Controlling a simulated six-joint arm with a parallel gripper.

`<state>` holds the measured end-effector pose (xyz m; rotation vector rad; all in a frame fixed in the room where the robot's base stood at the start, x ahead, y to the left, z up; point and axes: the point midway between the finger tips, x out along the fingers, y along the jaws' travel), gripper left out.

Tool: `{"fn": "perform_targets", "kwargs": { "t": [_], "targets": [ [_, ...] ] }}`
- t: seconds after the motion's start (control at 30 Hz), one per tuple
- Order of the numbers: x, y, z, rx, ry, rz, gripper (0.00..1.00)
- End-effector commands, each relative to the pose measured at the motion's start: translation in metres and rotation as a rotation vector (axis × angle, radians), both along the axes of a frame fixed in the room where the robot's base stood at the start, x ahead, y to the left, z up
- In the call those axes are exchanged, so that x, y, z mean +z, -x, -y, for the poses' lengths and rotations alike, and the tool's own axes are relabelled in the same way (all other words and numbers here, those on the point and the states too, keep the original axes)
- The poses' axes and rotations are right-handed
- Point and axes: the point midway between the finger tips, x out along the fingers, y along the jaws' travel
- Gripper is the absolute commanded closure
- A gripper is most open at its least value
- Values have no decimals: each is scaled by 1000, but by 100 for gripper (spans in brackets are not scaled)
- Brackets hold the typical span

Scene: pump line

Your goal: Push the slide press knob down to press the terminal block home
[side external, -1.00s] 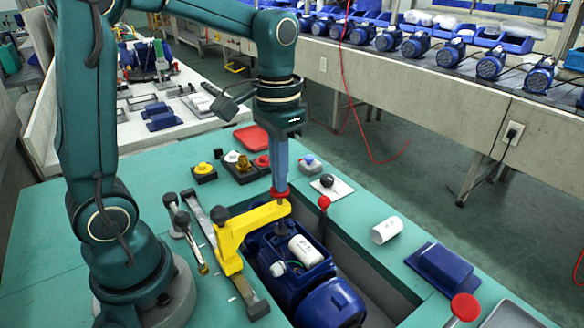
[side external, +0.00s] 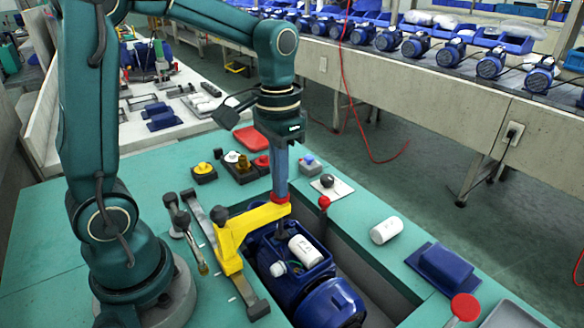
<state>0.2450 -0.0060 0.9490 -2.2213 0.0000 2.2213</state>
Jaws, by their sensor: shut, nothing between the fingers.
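The yellow slide press (side external: 229,230) stands over the blue pump motor (side external: 302,283), its arm reaching right. Its red knob (side external: 279,198) sits low at the end of that arm. My gripper (side external: 280,192) is shut and empty, pointing straight down with its fingertips on top of the knob. The fingers hide much of the knob. The terminal block is not clearly visible; the press arm covers that part of the motor. A white cylinder (side external: 305,250) lies in the motor's open box.
A red-knobbed lever (side external: 324,203) stands just right of the press. A white cylinder (side external: 385,230) and a dark blue cover (side external: 442,269) lie on the green bench to the right. Levers with dark knobs (side external: 181,219) stand left of the press.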

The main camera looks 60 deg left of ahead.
Motion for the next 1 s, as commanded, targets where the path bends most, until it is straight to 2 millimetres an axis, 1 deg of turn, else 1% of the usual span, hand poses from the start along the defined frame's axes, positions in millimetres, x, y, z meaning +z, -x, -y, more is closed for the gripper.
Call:
{"fn": "perform_targets", "kwargs": {
  "t": [0.33,0.53,0.77,1.0],
  "targets": [
    [1,0,0,0,0,1,100],
    [10,-1,0,0,0,3,100],
    [14,-1,0,0,0,2,100],
    [24,0,0,0,0,1,100]
  ]
}}
